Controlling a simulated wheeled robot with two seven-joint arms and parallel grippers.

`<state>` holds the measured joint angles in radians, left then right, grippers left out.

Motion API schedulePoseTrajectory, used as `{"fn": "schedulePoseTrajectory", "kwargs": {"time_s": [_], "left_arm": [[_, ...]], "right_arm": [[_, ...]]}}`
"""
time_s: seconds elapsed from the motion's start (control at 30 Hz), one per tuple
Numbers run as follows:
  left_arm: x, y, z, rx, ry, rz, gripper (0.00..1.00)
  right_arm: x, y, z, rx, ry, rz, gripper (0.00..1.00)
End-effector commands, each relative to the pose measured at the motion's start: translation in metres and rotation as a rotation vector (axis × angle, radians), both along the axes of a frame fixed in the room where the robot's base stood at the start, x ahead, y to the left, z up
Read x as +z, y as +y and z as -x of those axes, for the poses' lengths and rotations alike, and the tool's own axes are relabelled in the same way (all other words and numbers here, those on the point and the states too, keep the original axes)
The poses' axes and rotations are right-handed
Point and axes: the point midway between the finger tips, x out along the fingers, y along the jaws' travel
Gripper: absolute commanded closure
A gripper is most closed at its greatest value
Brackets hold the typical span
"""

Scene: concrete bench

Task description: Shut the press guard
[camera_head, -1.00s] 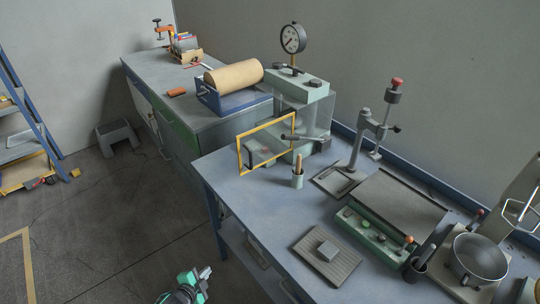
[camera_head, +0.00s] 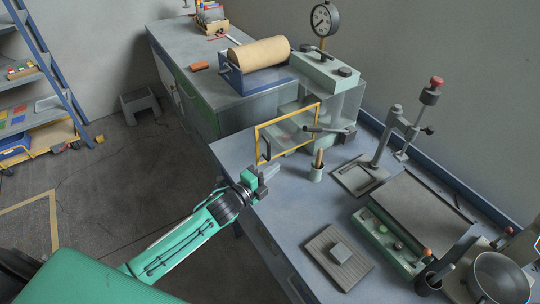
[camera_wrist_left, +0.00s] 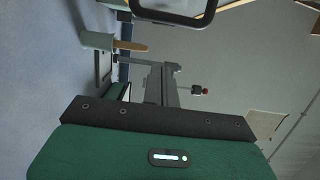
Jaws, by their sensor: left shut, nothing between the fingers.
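The press (camera_head: 325,72), pale green with a round gauge on top, stands at the back of the bench. Its guard (camera_head: 257,140), a clear panel in a yellow frame, stands swung out from the press, open. A dark handle (camera_head: 265,150) is on the guard's outer side; a dark rounded loop (camera_wrist_left: 172,19), probably this handle, shows in the left wrist view. My left gripper (camera_head: 270,170) is shut and empty over the bench's left edge, just in front of the guard's outer end and apart from it. My right gripper is out of view.
A cup with a wooden-handled tool (camera_head: 316,172) stands close right of my left gripper; it also shows in the left wrist view (camera_wrist_left: 98,40). A ribbed plate with a grey block (camera_head: 340,252) lies nearer. The bench (camera_head: 290,205) between is clear.

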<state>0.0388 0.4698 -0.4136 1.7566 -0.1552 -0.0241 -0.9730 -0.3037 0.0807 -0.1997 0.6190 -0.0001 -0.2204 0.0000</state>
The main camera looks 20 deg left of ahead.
Motion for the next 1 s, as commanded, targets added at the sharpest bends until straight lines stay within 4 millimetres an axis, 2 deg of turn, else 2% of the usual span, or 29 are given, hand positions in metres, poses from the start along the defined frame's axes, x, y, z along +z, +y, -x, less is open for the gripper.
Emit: {"fn": "schedulePoseTrajectory", "kwargs": {"time_s": [0.23,0.3,0.5,1.0], "left_arm": [[0.004,-0.02,-0.041,0.0,0.0,0.002,1.0],[0.003,-0.004,-0.04,0.002,0.003,-0.005,1.0],[0.001,0.017,-0.042,0.0,0.002,0.0,1.0],[-0.001,0.023,-0.042,0.001,0.001,0.0,1.0]], "right_arm": [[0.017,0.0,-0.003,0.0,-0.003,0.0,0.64],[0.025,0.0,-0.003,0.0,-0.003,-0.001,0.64],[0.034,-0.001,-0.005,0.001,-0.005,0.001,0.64],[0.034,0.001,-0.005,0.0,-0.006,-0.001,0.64]]}}
